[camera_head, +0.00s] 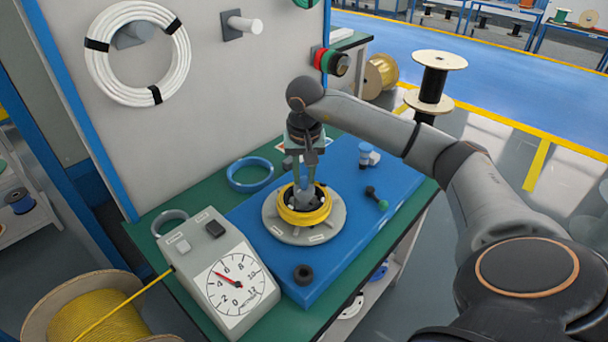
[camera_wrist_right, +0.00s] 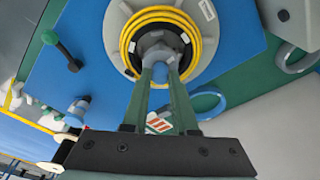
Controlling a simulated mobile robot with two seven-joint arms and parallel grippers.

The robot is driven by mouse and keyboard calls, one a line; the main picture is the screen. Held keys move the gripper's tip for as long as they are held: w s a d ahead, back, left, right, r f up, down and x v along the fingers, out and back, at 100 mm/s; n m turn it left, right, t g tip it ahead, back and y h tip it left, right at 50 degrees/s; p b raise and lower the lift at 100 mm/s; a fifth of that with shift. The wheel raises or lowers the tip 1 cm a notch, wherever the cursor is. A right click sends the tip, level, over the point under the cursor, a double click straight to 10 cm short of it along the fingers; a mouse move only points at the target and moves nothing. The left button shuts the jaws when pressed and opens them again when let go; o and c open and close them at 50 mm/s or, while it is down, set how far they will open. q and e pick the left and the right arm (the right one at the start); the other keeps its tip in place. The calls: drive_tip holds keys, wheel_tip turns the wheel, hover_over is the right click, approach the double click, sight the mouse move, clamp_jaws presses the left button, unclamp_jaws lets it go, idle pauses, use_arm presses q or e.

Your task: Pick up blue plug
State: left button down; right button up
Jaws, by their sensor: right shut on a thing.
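My right gripper (camera_head: 304,186) points down into the middle of the round grey holder (camera_head: 337,214) with the yellow cable coil (camera_head: 322,214). Its fingers are shut on the blue plug; a small blue part of it (camera_wrist_right: 159,73) shows between the green fingers in the right wrist view. A grey hub (camera_wrist_right: 156,47) is at the fingertips, inside the coil. The fingers hide much of the plug, and I cannot tell whether it is lifted. My left gripper is not in view.
On the blue mat (camera_head: 335,262) are a blue-topped piece (camera_head: 364,150), a dark and green piece (camera_head: 376,199) and a black ring (camera_head: 303,274). A dial box (camera_head: 236,283) and blue ring (camera_head: 250,174) stand left. The wall panel (camera_head: 235,95) rises close behind.

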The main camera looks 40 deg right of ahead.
sight(304, 177)
clamp_jaws()
drive_tip(key=shift+r, duration=0.55)
wheel_tip(304, 177, up, 2)
drive_tip(key=shift+r, duration=0.25)
drive_tip(key=s+a+r, duration=0.3)
drive_tip(key=s+r, duration=0.6)
drive_tip(key=s, duration=0.4)
drive_tip(key=shift+s+a+r+b, duration=0.2)
drive_tip(key=shift+s+a+b, duration=0.05)
drive_tip(key=shift+a+b, duration=0.15)
